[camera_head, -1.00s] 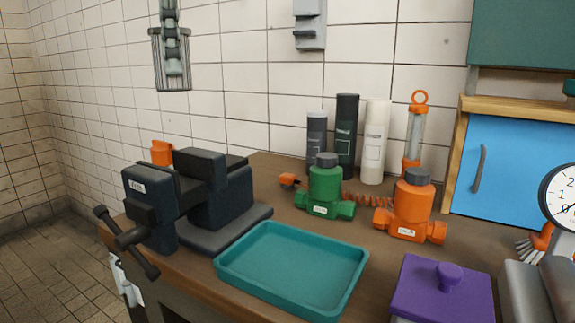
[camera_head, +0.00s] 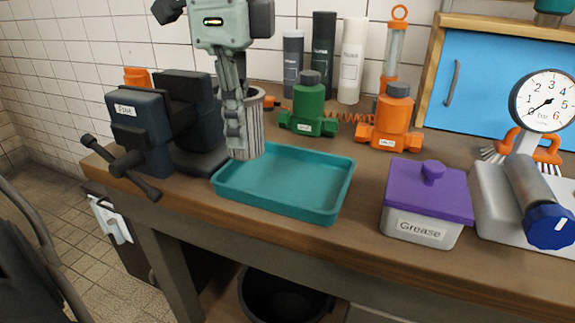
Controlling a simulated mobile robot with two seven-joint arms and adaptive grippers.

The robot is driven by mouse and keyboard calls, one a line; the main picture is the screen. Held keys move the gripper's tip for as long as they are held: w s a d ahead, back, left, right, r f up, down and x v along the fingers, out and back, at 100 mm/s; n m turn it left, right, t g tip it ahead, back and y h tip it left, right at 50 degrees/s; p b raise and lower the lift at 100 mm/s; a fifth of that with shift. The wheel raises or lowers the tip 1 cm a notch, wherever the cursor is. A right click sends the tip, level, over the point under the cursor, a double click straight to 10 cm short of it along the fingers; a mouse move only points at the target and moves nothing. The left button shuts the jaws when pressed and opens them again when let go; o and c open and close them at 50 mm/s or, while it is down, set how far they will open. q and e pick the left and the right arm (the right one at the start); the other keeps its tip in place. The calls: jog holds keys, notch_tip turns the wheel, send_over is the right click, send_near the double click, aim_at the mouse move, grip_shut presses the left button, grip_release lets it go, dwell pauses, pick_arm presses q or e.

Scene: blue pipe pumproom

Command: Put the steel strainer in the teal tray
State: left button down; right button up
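The steel strainer (camera_head: 251,130), a ribbed grey cylinder, hangs upright below my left gripper (camera_head: 234,128) in the head view. My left gripper is shut on the strainer, one finger showing down its near left side. The strainer's lower end overlaps the back left part of the teal tray (camera_head: 270,205); I cannot tell whether it touches the tray. The tray's visible floor is empty. My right gripper is not in view.
A dark vise (camera_head: 142,130) stands left of the tray. Green (camera_head: 309,100) and orange (camera_head: 391,122) valve bodies stand behind it. A purple-lidded grease box (camera_head: 428,205) and a pressure gauge (camera_head: 543,101) are to the right.

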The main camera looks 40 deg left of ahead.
pick_arm(q)
jog(key=w+f, duration=0.1)
jog(key=w, duration=0.1)
jog(key=w+d+f, duration=0.1)
jog(key=w, duration=0.1)
jog(key=w+d+f, duration=0.1)
jog(key=w+f, duration=0.1)
jog(key=shift+w+d, duration=0.1)
jog(key=shift+w, duration=0.25)
jog(key=shift+f, duration=2.25)
jog(key=c, duration=1.7)
grip_release()
notch_tip(320, 180, up, 12)
jog(key=shift+r, duration=0.25)
